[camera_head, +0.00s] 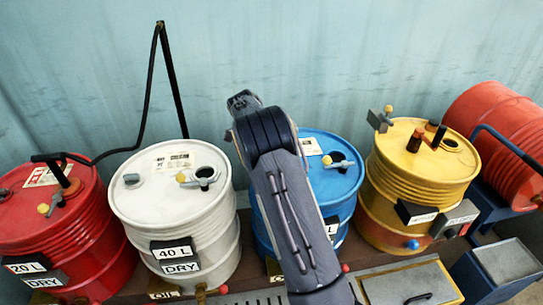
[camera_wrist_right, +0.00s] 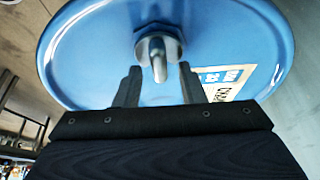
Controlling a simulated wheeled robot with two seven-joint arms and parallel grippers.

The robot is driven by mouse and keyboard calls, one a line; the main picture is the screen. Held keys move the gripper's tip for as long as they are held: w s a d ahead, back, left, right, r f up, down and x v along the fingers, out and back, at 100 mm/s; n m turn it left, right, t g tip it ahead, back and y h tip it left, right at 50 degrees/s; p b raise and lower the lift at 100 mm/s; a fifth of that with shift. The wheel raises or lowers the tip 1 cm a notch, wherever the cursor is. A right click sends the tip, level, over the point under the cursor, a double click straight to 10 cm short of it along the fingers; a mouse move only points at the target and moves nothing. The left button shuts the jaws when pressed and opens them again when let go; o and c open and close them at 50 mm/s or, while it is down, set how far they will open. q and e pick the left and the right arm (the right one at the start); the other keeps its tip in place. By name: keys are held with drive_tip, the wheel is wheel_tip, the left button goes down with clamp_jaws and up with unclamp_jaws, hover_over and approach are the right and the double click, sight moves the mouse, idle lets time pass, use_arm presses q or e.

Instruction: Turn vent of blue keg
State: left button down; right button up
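The blue keg (camera_head: 345,190) stands between the white and yellow kegs in the head view. My right arm crosses in front of its left part and hides my right gripper there. In the right wrist view the blue lid (camera_wrist_right: 90,50) fills the upper picture. The vent (camera_wrist_right: 158,50), a silver round fitting with a rounded grey lever, sits at its upper middle. My right gripper (camera_wrist_right: 159,72) is open, one finger on each side of the lever's end. Gaps show on both sides; whether the lever is between the fingers in depth is unclear. My left gripper is not in view.
A white keg (camera_head: 185,220) stands left of the blue one, with a red keg (camera_head: 50,220) beyond it. A yellow keg (camera_head: 420,170) stands to the right, and another red keg (camera_head: 500,120) lies on its side. A wall is behind.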

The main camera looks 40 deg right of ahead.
drive_tip(key=v, duration=0.7)
drive_tip(key=shift+a+r, duration=0.15)
drive_tip(key=shift+r, duration=0.2)
drive_tip(key=shift+s+r, duration=0.15)
drive_tip(key=shift+s, duration=0.15)
drive_tip(key=s+a+r+n+t+y, duration=0.2)
drive_tip(key=s+a+n+y, duration=0.1)
drive_tip(key=s+a+n, duration=0.4)
drive_tip(key=s+a+r+n+t+y, duration=0.2)
drive_tip(key=s+r+n+t+y, duration=0.15)
drive_tip(key=s, duration=0.55)
drive_tip(key=s+a+f+n+t+y, duration=0.1)
drive_tip(key=s+a+f+n, duration=0.3)
drive_tip(key=s+a+n, duration=0.8)
drive_tip(key=s+a+t, duration=0.1)
drive_tip(key=s+a, duration=0.1)
drive_tip(key=s, duration=0.1)
drive_tip(key=shift+s+f, duration=0.2)
drive_tip(key=shift+s, duration=0.05)
